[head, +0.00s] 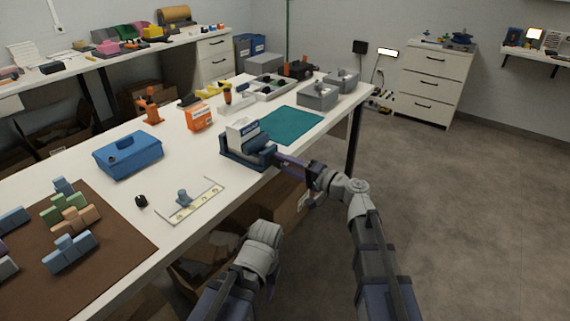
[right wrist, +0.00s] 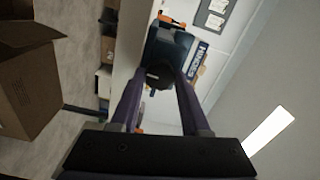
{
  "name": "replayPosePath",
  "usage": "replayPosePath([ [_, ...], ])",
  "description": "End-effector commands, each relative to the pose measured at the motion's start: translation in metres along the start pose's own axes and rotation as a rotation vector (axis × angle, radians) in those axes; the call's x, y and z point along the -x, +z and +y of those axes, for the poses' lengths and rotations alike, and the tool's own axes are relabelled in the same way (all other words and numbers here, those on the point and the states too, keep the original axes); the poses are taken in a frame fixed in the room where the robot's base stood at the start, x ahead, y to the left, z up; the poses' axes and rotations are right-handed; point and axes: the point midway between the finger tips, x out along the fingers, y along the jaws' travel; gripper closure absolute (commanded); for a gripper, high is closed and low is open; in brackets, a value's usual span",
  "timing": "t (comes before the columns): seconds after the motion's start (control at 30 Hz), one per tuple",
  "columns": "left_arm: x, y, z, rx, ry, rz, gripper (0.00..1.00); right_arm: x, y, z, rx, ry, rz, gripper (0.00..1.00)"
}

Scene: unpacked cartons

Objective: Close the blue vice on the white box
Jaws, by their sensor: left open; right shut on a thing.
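The blue vice (head: 236,155) stands near the table's front edge, and the white box (head: 243,133) sits upright between its jaws. Whether both jaws touch the box cannot be told. My right gripper (head: 283,161) is at the vice's screw end, shut on its dark handle knob (right wrist: 160,75). In the right wrist view, both fingers flank the knob, with the vice body (right wrist: 170,44) and the box's blue-lettered side (right wrist: 195,62) beyond. My left gripper (head: 273,281) hangs low in front of the table, away from the vice, open and mostly hidden by its own arm.
A teal mat (head: 292,127) lies right of the vice, and an orange box (head: 199,118) stands behind it. A blue toolbox (head: 128,155) and a small measuring fixture (head: 190,202) are to the left. Cardboard cartons (head: 288,203) stand under the table.

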Motion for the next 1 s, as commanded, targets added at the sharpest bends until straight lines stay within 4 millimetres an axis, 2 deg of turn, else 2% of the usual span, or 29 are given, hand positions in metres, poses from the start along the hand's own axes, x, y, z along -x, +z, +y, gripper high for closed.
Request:
replayPosePath([
  [1.0, -0.0018, -0.0001, 0.0001, 0.0, 0.0, 0.0, 0.5, 0.0004, 0.0007, 0.0021, -0.965, 0.001, 0.001, 1.0],
])
